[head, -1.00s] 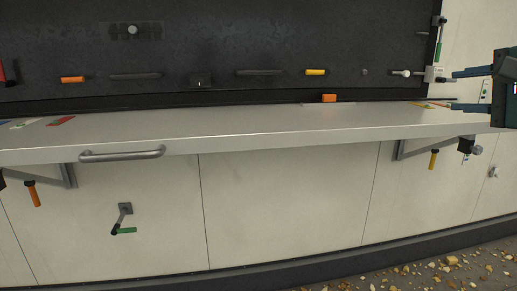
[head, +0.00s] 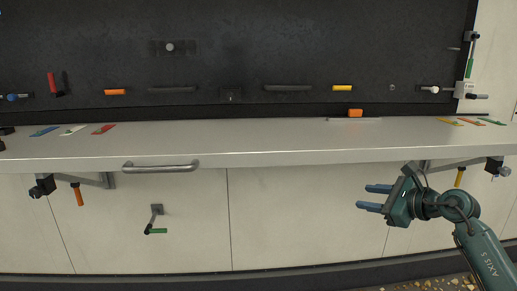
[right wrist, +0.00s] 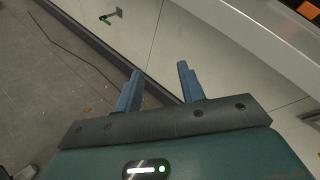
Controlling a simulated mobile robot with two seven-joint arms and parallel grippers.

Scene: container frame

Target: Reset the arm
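My right gripper (head: 375,198) shows at the lower right of the head view, in front of the white panels under the shelf. Its two blue fingers point left and are spread apart with nothing between them. In the right wrist view the fingers (right wrist: 157,88) are also apart and empty, over the floor and lower panels. The gripper touches nothing that I can see. The teal arm behind it is mine and comes in from the lower right corner. My left gripper is not in view.
A grey shelf (head: 270,145) with a metal handle (head: 160,167) crosses the view. Above it is a black panel (head: 250,50) with coloured handles. A green-handled crank (head: 156,220) and brackets with orange and yellow handles stick out below. A cable (right wrist: 75,55) lies on the floor.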

